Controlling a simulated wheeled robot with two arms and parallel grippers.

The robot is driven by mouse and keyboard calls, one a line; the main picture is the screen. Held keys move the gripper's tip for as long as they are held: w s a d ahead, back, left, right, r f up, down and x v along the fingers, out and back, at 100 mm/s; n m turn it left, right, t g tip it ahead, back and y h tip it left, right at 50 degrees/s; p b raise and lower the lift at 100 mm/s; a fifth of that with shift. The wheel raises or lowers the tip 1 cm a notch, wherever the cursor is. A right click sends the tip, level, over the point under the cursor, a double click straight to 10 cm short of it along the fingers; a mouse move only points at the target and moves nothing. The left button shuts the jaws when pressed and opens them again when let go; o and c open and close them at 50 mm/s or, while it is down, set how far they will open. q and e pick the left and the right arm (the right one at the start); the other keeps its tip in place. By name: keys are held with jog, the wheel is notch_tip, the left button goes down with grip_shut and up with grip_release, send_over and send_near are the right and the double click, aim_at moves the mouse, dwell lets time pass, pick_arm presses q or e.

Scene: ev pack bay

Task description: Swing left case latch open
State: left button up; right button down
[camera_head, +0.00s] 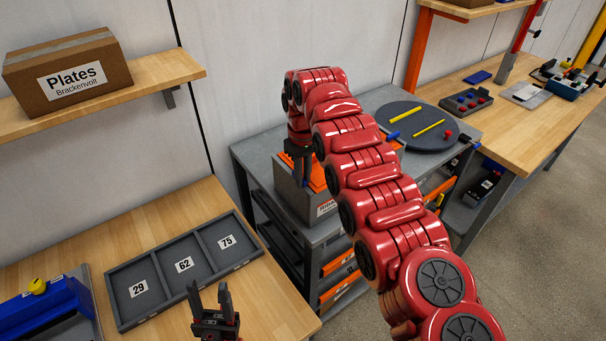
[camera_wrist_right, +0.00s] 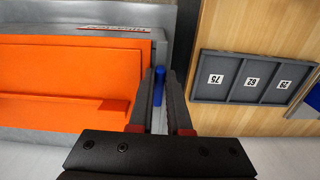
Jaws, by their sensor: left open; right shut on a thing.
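The case (camera_head: 296,197) has a grey body and an orange top, and stands on a grey cart. My right arm hides much of it. My right gripper (camera_head: 298,150) points down at the case's left end. In the right wrist view, the orange top (camera_wrist_right: 60,80) fills the left side. The blue left latch (camera_wrist_right: 159,86) sits at the case's edge, between the fingers of my right gripper (camera_wrist_right: 161,77), which is shut on it. How far the latch is swung cannot be told. My left gripper (camera_head: 211,298) is open and empty, near the front of the wooden bench, away from the case.
A grey tray (camera_head: 153,264) with three numbered compartments lies on the wooden bench (camera_head: 262,297), beside a blue block (camera_head: 45,309). A round dark turntable (camera_head: 440,140) with yellow rods sits on the cart behind my right arm. A cardboard box (camera_head: 65,72) is on the shelf.

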dwell(0.4)
jog(key=c, duration=0.9)
grip_release()
jog(key=shift+o, duration=0.2)
jog(key=shift+r, duration=0.1)
jog(key=shift+r, duration=0.25)
notch_tip(320, 180, up, 17)
jog(key=p, duration=1.5)
jog(key=shift+f, duration=0.15)
